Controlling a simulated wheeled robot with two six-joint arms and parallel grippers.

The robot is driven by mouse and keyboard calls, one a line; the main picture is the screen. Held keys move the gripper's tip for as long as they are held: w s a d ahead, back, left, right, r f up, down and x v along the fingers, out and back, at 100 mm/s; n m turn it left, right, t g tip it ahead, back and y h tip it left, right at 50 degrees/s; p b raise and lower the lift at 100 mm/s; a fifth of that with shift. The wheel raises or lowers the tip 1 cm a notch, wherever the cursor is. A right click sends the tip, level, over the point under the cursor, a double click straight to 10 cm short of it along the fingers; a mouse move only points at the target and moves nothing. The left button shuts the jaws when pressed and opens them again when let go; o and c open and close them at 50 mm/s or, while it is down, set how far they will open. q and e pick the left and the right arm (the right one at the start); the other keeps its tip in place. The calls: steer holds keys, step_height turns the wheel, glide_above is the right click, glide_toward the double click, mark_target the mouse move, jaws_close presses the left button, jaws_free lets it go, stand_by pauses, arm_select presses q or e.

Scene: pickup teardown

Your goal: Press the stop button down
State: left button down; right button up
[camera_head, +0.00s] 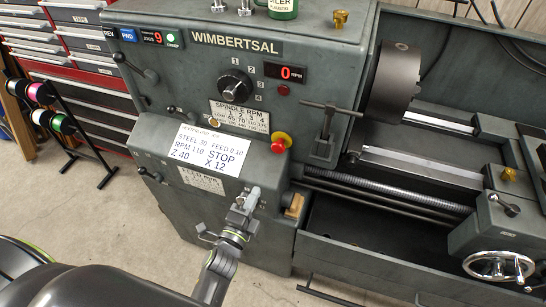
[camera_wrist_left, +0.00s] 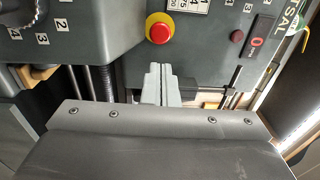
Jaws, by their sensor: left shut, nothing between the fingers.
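The stop button (camera_head: 280,141) is a red mushroom head with a yellow collar on the front of the grey lathe headstock (camera_head: 330,75). My left gripper (camera_head: 251,192) is below and a little left of it in the head view, in front of the lathe's lower front. In the left wrist view the stop button (camera_wrist_left: 159,29) lies just beyond the tips of my left gripper (camera_wrist_left: 157,67). The fingers are shut together with nothing between them. A gap to the button seems to show, but its depth is hard to judge. My right gripper is not in view.
A white note sheet (camera_head: 210,149) is on the panel left of the button. A lever handle (camera_head: 328,108) sticks out to its right. The chuck (camera_head: 393,82) and carriage handwheel (camera_head: 498,266) are further right. A spool rack (camera_head: 55,120) stands left, with bare floor before it.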

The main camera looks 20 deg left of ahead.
mark_target(277, 150)
arm_select(q)
steer(key=w, duration=0.4)
steer(key=w+b, duration=0.1)
steer(key=w, duration=0.4)
steer(key=w+d, duration=0.1)
steer(key=w, duration=0.4)
steer(key=shift+r, duration=0.35)
steer(key=shift+b, duration=0.3)
